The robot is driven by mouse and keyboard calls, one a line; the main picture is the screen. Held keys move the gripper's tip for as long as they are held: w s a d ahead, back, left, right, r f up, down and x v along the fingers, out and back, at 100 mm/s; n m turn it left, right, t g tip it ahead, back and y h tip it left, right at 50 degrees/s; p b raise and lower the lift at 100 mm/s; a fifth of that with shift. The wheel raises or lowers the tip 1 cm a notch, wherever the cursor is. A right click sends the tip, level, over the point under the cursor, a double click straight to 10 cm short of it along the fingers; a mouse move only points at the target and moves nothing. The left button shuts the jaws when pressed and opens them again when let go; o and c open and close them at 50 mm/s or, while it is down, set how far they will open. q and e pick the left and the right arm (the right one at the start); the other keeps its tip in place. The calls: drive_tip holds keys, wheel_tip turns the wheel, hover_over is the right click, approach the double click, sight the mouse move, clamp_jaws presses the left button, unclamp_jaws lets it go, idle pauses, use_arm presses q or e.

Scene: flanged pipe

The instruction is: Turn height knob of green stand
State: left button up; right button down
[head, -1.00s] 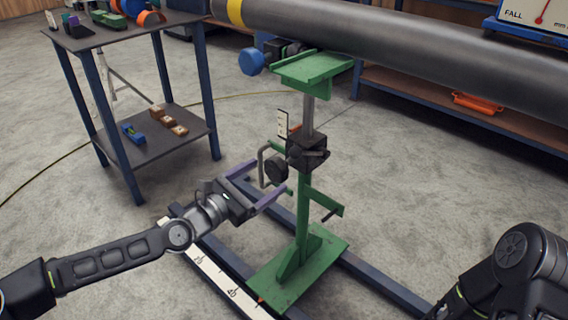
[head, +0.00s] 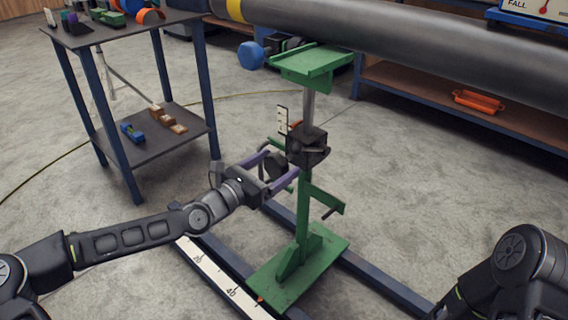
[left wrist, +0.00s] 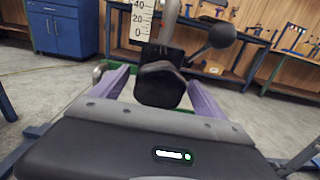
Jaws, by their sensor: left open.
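The green stand (head: 303,215) stands upright on its base plate, its top (head: 312,62) under the grey pipe. A black clamp block (head: 307,146) sits on its post. The black height knob (head: 276,165) sticks out on the block's left side and also shows in the left wrist view (left wrist: 160,84). My left gripper (head: 281,166) is open, with its purple fingers on either side of the knob. In the left wrist view the knob lies between the two fingers (left wrist: 158,90), with gaps visible beside it. My right gripper is out of view; only part of my right arm shows.
A long grey pipe (head: 420,45) runs across above the stand. Blue floor rails (head: 385,285) and a white scale strip (head: 215,278) lie by the base. A dark two-tier table (head: 150,150) stands at left. A small scale plate (head: 282,120) is beside the post.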

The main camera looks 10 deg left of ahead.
sight(284, 160)
use_arm(q)
drive_tip(key=shift+b+x, duration=0.3)
drive_tip(key=shift+x, duration=1.25)
drive_tip(key=shift+c, duration=0.3)
drive_tip(key=c, duration=1.3)
drive_tip(key=shift+m, duration=0.4)
